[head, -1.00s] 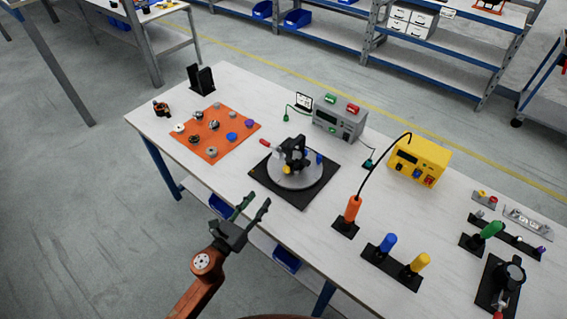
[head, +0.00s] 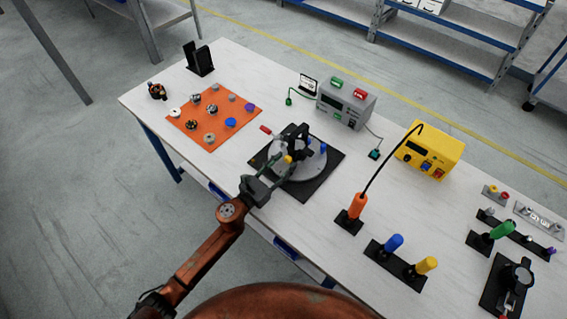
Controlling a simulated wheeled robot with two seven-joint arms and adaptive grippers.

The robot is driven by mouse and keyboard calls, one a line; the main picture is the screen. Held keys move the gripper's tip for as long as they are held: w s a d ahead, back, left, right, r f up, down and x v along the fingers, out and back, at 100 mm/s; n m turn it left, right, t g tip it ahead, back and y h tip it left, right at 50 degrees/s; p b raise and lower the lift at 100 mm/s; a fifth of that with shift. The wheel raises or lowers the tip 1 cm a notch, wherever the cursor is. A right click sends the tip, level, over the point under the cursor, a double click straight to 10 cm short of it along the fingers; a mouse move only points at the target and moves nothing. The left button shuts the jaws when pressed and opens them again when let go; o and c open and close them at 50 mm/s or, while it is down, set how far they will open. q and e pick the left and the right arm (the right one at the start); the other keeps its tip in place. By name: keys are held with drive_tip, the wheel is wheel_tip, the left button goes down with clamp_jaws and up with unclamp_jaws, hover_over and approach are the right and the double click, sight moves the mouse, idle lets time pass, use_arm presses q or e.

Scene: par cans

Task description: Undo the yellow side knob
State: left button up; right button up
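The yellow side knob (head: 288,159) is a small part on the near side of a black fixture (head: 299,141). The fixture stands on a round grey turntable (head: 316,168) with blue parts, on a black base plate (head: 333,160). My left gripper (head: 283,168) reaches in from the left at the near edge of the turntable. Its fingers look spread and point at the yellow knob. I cannot tell whether they touch it. The fingers hide part of the turntable's near-left edge. My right gripper is out of view.
An orange mat (head: 184,133) with several small knobs lies left of the turntable. A grey power box (head: 345,105) and a yellow box (head: 429,153) stand behind. An orange-handled tool (head: 357,206), and blue and yellow handles (head: 393,243), stand upright to the right. The table front is partly clear.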

use_arm(q)
drive_tip(key=shift+w, duration=0.15)
drive_tip(key=c, duration=0.7)
clamp_jaws()
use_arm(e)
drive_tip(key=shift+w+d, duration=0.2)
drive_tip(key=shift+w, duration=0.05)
